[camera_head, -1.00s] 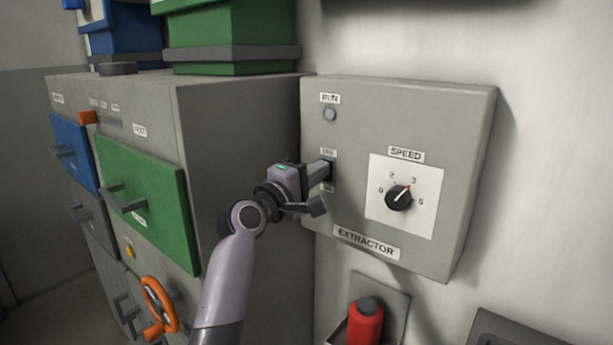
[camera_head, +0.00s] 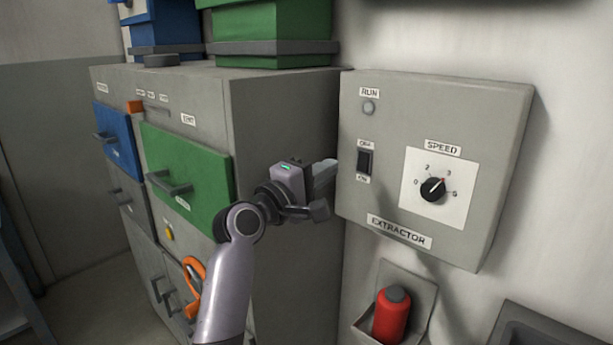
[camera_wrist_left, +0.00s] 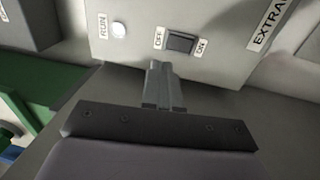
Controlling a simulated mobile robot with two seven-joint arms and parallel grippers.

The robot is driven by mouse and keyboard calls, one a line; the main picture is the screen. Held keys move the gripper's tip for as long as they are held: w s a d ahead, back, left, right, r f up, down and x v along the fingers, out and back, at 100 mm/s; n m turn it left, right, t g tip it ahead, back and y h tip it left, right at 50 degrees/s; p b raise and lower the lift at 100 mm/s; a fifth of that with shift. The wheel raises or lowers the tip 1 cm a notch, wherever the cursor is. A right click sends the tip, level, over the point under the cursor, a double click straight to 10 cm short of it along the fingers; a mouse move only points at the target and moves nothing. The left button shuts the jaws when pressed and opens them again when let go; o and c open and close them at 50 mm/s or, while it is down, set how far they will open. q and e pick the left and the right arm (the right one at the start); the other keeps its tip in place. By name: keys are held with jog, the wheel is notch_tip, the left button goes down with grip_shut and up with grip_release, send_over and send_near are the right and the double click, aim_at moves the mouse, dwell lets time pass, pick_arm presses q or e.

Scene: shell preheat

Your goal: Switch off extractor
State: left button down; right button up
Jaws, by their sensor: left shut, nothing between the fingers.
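The grey extractor box (camera_head: 400,120) is on the wall, with a black rocker switch (camera_head: 365,162) between an OFF label above and an ON label below. The switch also shows in the left wrist view (camera_wrist_left: 181,43). The RUN lamp (camera_head: 368,107) looks grey and unlit in the head view and pale in the wrist view (camera_wrist_left: 118,29). The speed knob (camera_head: 432,189) is at the box's right. My left gripper (camera_head: 326,176) is shut and empty, just left of the switch and apart from it. Its fingertips also show in the left wrist view (camera_wrist_left: 160,72). My right gripper is not seen.
A red bottle (camera_head: 391,315) sits in a wall holder below the box. Green and blue bins stand on the cabinet.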

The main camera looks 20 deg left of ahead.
pick_arm(q)
jog(key=shift+r+v, duration=0.25)
jog(key=shift+v, duration=0.85)
jog(key=shift+r+v, duration=0.25)
jog(key=shift+v, duration=0.8)
